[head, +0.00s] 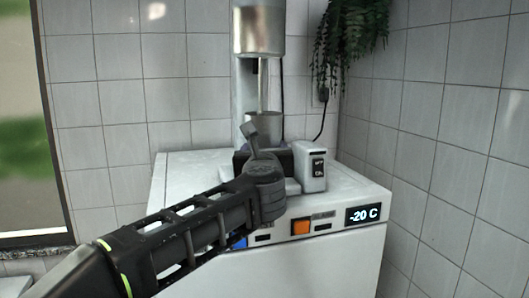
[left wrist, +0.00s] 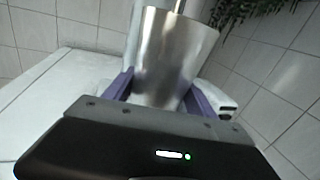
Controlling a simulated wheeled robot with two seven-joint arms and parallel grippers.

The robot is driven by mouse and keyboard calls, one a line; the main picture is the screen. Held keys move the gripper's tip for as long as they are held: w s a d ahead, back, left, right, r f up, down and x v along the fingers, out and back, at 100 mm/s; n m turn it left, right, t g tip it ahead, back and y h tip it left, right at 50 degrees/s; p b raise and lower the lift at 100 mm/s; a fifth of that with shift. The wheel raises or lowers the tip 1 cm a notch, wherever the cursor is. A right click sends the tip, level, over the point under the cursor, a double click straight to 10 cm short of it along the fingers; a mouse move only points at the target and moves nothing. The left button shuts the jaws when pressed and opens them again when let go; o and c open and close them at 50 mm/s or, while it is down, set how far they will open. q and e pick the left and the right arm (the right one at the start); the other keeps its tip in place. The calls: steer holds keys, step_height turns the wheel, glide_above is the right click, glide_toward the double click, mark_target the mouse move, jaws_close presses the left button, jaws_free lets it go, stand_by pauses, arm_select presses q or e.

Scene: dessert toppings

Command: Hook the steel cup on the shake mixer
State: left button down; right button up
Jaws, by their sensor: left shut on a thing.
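The steel cup (head: 268,125) is upright, or nearly so, under the shake mixer (head: 258,32) in the head view. The mixer's thin spindle comes down to the cup's mouth; I cannot tell whether its tip is inside. My left gripper (head: 262,156) is shut on the cup, low on its body, and hides its lower part in the head view. The left wrist view shows the cup (left wrist: 174,58) between the purple fingers of the gripper (left wrist: 160,92). Whether the cup's rim touches the mixer is not clear. My right gripper is not in view.
The mixer stands on a white freezer cabinet (head: 345,190) with a display reading -20 C (head: 363,214). A small white box (head: 311,166) with dark switches is right of the cup. A hanging plant (head: 350,35) and tiled walls are behind. The cabinet's left top is clear.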

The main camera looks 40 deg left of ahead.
mark_target(263, 113)
arm_select(q)
steer(key=shift+r+p, duration=0.4)
steer(key=shift+r, duration=0.4)
steer(key=shift+r, duration=0.1)
steer(key=shift+w+a+r+p, duration=0.1)
steer(key=shift+a+r+p, duration=0.05)
steer(key=shift+r+p, duration=0.95)
steer(key=shift+r, duration=0.1)
steer(key=r+p, duration=0.2)
steer(key=p, duration=0.1)
steer(key=shift+w+a, duration=0.15)
steer(key=shift+a, duration=0.05)
steer(key=shift+w+a+r+g+h, duration=0.15)
steer(key=shift+r+g+h, duration=0.2)
steer(key=shift+r, duration=0.4)
steer(key=shift+r, duration=0.1)
